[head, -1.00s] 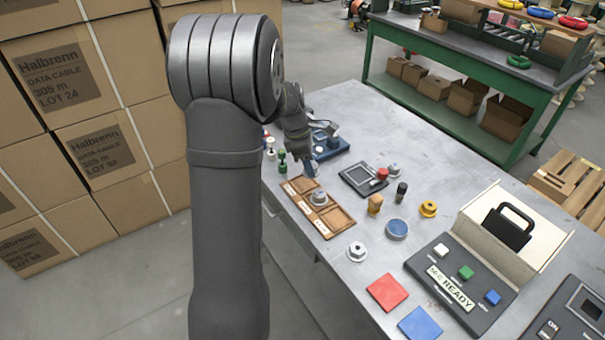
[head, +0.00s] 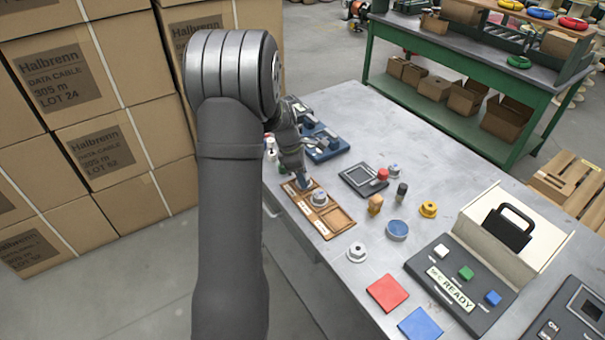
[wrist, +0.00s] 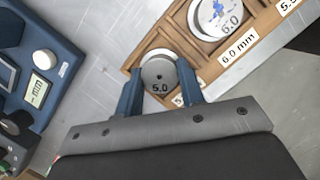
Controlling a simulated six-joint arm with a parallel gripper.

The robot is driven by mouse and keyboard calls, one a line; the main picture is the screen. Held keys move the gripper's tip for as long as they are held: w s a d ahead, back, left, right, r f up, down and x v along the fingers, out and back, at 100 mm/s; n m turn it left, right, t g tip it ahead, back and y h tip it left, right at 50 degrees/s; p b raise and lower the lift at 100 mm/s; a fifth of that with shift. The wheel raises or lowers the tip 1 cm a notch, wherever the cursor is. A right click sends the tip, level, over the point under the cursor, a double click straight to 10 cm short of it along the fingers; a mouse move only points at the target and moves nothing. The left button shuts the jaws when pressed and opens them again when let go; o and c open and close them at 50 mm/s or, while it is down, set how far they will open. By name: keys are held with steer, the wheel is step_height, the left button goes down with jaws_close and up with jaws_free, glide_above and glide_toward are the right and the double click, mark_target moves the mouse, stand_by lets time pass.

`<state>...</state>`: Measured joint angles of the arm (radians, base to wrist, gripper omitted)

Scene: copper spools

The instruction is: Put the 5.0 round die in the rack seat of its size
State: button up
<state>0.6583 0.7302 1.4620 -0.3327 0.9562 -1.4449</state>
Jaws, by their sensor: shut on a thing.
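The 5.0 round die (wrist: 158,72) is a grey disc marked "5.0". My gripper (wrist: 162,85) is shut on it, one blue finger on each side; in the head view my gripper (head: 303,184) is at the far end of the wooden rack (head: 335,222). The die is at the rack's end seat, whose label is mostly hidden by a finger and begins with "5". I cannot tell whether it rests in the seat or is just above it. A 6.0 round die (wrist: 205,28) sits in the middle seat, labelled "6.0 mm".
A blue measuring device (head: 328,150) stands behind the rack. A dark device with a screen (head: 362,180), a brown knobbed piece (head: 375,204) and a blue round tin (head: 397,229) are to the right. A loose metal die-like part (head: 357,252) lies in front.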

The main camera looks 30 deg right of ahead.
steer(key=o, duration=1.2)
steer(key=v, duration=1.2)
steer(key=shift+a+r, duration=0.1)
steer(key=shift+r, duration=0.15)
steer(key=shift+f, duration=0.1)
steer(key=x, duration=1.2)
steer(key=shift+f, duration=0.3)
step_height(320, 180, up, 2)
steer(key=shift+r, duration=0.8)
steer(key=shift+f, duration=0.1)
